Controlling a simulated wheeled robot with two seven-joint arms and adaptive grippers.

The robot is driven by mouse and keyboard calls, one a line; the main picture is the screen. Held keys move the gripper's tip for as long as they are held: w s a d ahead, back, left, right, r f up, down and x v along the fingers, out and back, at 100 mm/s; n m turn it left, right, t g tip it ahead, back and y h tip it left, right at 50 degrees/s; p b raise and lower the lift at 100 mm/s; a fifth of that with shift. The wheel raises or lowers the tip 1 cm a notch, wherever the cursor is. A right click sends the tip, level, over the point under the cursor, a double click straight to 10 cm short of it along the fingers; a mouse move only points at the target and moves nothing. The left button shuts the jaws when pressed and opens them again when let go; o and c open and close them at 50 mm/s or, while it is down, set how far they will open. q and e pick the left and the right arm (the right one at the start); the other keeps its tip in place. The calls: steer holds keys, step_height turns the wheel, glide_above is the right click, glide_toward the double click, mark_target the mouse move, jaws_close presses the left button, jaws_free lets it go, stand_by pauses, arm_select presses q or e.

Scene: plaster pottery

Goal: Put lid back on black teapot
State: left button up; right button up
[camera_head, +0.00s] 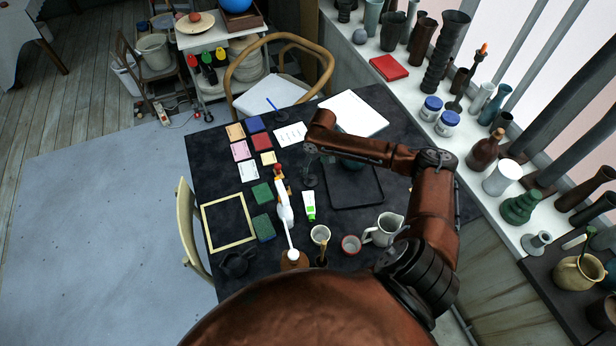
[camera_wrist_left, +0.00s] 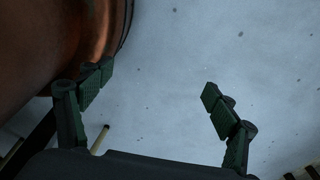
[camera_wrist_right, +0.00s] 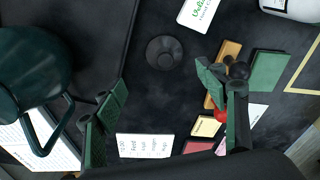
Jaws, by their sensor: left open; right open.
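A small black lid (camera_wrist_right: 164,52) with a round knob lies on the dark table in the right wrist view; it also shows in the head view (camera_head: 310,181). My right gripper (camera_wrist_right: 163,95) is open and empty above the table, with the lid ahead of and between its fingers, apart from them. In the head view, my right gripper (camera_head: 311,158) is just behind the lid. A black pot (camera_head: 235,263) stands at the table's front left; its top is unclear. A dark teal pot with a looped handle (camera_wrist_right: 30,70) is beside the gripper. My left gripper (camera_wrist_left: 155,105) is open and empty above the floor.
A white-green tube (camera_head: 309,205), cups and a white pitcher (camera_head: 384,229) stand near the lid.

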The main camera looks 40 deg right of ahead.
mark_target(311, 177)
steer(key=shift+w+a, duration=0.15)
steer(key=shift+a, duration=0.1)
steer(key=shift+w+a+f, duration=0.1)
steer(key=shift+f, duration=0.1)
steer(key=shift+w+f, duration=0.1)
steer(key=shift+f, duration=1)
step_height(311, 177, down, 5)
steer(key=shift+a+f+b, duration=0.1)
steer(key=shift+a+b, duration=0.05)
steer(key=shift+b, duration=0.2)
arm_select(q)
steer(key=shift+s+f, duration=0.2)
steer(key=shift+s, duration=0.35)
steer(key=shift+s+f, duration=0.15)
steer(key=shift+s, duration=0.4)
arm_select(e)
steer(key=shift+c, duration=0.3)
